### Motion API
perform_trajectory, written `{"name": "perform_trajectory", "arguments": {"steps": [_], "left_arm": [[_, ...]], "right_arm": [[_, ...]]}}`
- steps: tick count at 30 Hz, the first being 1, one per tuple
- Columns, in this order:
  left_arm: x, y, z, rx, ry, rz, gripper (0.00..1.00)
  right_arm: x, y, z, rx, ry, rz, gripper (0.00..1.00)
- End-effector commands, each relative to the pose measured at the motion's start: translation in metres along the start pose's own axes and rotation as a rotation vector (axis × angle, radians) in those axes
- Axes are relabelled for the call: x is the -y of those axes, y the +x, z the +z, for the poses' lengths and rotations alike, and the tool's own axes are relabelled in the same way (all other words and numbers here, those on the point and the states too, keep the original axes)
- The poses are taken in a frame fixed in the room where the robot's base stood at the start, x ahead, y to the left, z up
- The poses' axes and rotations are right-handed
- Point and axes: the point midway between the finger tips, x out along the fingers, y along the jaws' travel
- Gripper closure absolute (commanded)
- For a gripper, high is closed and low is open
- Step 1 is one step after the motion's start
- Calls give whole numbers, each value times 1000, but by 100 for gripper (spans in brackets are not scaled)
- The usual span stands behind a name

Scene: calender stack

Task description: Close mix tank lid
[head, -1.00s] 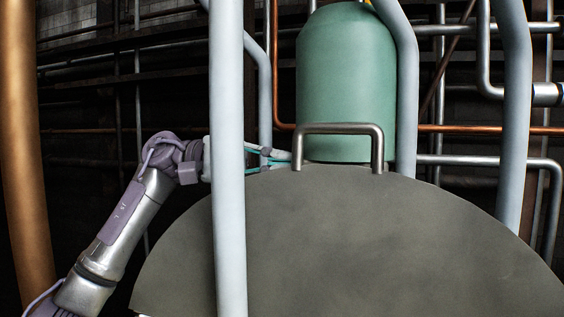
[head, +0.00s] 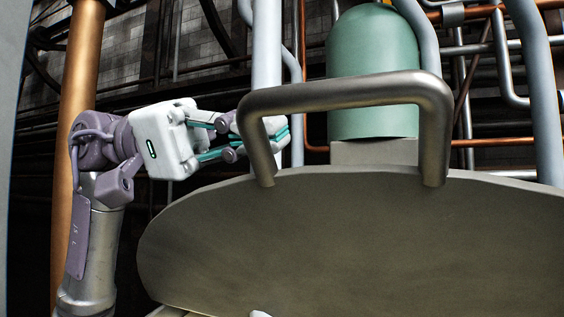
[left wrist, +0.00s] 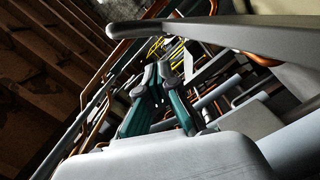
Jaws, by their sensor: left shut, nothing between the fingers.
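The mix tank lid (head: 350,240) is a large dark grey disc standing tilted up in the head view, its lower part cut off. A metal bar handle (head: 345,95) sits at its upper edge. My left gripper (head: 281,132) is shut and empty at the handle's left leg; that leg hides part of its fingers, and a teal bit shows beyond it. I cannot tell whether they touch. In the left wrist view, the gripper (left wrist: 165,78) shows its teal fingers close together, under a grey bar that is probably the handle.
A green cylindrical tank (head: 372,75) stands behind the lid. Pale vertical pipes (head: 266,45) and a copper column (head: 80,80) stand around it, with thinner pipes at the right. A grey upright (head: 12,130) fills the left edge.

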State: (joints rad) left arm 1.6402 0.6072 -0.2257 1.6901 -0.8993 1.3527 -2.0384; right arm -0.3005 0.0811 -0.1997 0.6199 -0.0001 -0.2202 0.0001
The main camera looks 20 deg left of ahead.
Motion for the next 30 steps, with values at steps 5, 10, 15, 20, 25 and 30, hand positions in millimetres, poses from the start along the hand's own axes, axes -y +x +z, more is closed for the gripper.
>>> {"name": "perform_trajectory", "arguments": {"steps": [5,10,15,20,25,30], "left_arm": [[16,4,48,2,174,-15,100],[29,7,88,1,335,-27,100],[48,10,126,1,495,-40,100],[71,13,156,1,637,-52,100],[95,14,179,0,719,-59,100],[114,16,194,0,716,-58,100]], "right_arm": [[1,38,3,0,0,-1,48],[2,65,6,0,0,-2,48],[4,93,8,-1,1,-2,48],[4,118,10,-1,0,-2,48],[4,141,12,-1,0,-2,48],[5,158,13,-1,0,-2,48]]}}
